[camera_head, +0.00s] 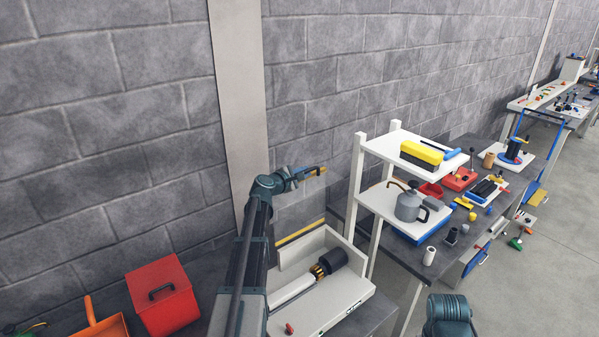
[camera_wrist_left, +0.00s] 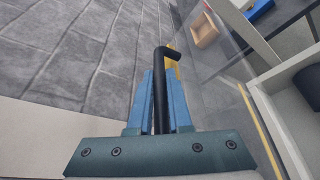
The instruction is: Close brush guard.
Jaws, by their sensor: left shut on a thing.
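The brush guard (camera_head: 296,213) is a clear panel standing raised at the back of a white machine (camera_head: 342,298), with a yellow strip along its lower edge. The clear panel also shows in the left wrist view (camera_wrist_left: 222,72). My left gripper (camera_head: 304,174) is above the machine, at the panel's upper edge. In the left wrist view my left gripper (camera_wrist_left: 160,90) is shut on the guard's black bar handle (camera_wrist_left: 159,85). Below the guard, the machine holds a dark brush roller (camera_head: 334,260) and a white roller (camera_head: 291,289). My right gripper is out of view.
A white shelf (camera_head: 388,150) with a grey kettle (camera_head: 410,206) stands right of the machine on a cluttered dark bench. A red box (camera_head: 162,297) and an orange bin (camera_head: 101,326) are at the lower left. The block wall is close behind.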

